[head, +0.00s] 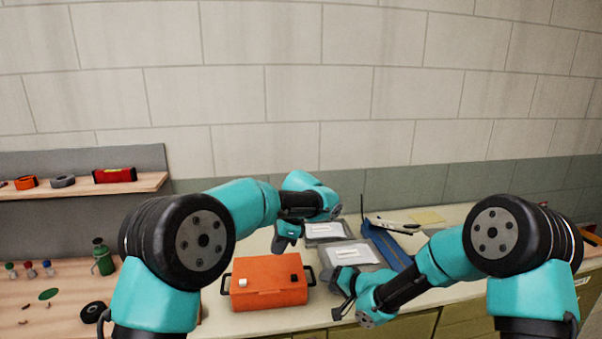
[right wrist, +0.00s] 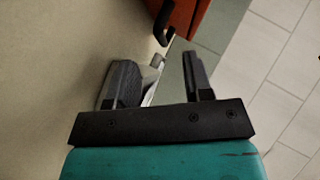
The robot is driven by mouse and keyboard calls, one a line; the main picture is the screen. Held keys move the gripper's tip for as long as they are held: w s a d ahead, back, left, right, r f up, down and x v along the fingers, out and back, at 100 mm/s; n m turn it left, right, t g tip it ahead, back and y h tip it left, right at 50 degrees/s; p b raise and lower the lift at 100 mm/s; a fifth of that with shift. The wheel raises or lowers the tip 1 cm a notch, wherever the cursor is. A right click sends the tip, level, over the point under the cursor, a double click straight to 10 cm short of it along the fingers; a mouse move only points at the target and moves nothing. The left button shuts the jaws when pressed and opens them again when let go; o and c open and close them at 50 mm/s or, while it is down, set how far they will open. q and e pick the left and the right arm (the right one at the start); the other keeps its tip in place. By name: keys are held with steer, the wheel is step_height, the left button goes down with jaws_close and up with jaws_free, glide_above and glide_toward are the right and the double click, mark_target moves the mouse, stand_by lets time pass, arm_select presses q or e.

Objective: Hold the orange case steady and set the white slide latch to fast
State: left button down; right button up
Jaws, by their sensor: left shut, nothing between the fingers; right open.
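The orange case (head: 268,285) sits on the light counter between my two arms, with a dark handle at each side. A small white slide latch (head: 242,282) is on its front left, and a small dark piece (head: 293,278) is on its right. I cannot read the latch setting. My left gripper (head: 286,241) is shut and empty, above and behind the case. My right gripper (head: 340,298) is open, to the right of the case near its right handle. In the right wrist view, the open fingers (right wrist: 158,80) are apart from the case (right wrist: 178,14) and its black handle (right wrist: 163,28).
Grey trays (head: 350,253) with white labels and a blue strip (head: 387,247) lie behind and right of the case. A green bottle (head: 103,258), small bottles and a black roll (head: 93,312) stand on the left bench. The counter's front edge runs just before the case.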

steer(key=v, duration=0.7)
steer(key=shift+s, duration=0.15)
